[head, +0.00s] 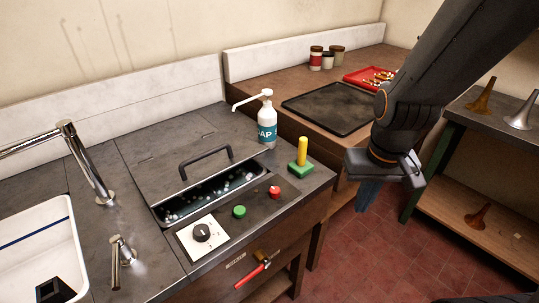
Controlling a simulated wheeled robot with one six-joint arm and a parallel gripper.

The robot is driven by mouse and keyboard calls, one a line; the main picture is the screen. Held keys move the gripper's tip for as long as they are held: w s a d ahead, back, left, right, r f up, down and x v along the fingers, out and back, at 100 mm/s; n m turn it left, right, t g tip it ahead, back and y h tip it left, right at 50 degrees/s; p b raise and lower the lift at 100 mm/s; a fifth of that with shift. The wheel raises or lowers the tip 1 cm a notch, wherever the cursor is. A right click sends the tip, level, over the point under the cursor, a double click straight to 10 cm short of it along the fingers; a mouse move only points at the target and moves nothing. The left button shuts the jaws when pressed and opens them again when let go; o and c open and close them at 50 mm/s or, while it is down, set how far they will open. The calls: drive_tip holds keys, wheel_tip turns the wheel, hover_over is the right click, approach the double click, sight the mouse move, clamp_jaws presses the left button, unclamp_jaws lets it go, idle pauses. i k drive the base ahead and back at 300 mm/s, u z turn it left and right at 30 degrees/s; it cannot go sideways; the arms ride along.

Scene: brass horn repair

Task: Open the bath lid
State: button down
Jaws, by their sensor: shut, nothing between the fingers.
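The bath (222,195) is set into the grey counter, and its front strip shows dark liquid with pale bubbles or beads. The bath lid (172,168) is a flat grey panel behind that strip, covering the rear part. I cannot tell whether it is slightly raised or lies flat. Its black arched handle (205,159) stands near its front edge. My gripper (413,174) is shut and empty, well to the right of the lid and apart from it, over the floor side of the wooden bench. Its fingertips are small and partly hidden by its own body.
A soap bottle (267,124) and a yellow-handled green block (300,158) stand right of the bath. A dial (202,232), green button (239,211) and red button (274,191) line its front. A tap (84,163) stands left. A red-handled valve (252,274) protrudes below.

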sight(162, 179)
drive_tip(key=k, duration=0.8)
drive_tip(key=u, duration=1.35)
drive_tip(key=i, duration=0.5)
drive_tip(key=z, duration=0.05)
